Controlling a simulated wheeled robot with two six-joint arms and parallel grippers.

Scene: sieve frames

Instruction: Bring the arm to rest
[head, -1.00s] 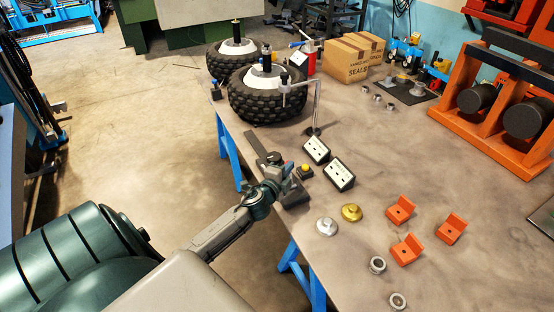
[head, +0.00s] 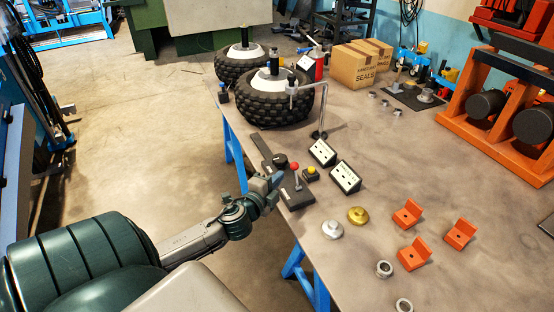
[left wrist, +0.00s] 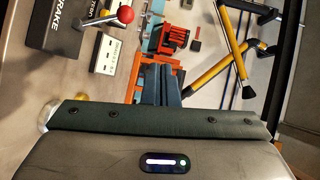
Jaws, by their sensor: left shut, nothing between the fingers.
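My left arm comes in from the left of the head view. Its gripper (head: 277,179) is at the table's left edge, just left of the dark brake box (head: 297,197) with its red-knobbed lever (head: 295,168). The gripper looks apart from the lever. In the left wrist view the two fingers (left wrist: 161,80) are closed together with nothing between them. The brake box (left wrist: 65,32) and red knob (left wrist: 125,15) show at upper left there. My right gripper is not in view.
Open floor (head: 150,150) lies left of the table.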

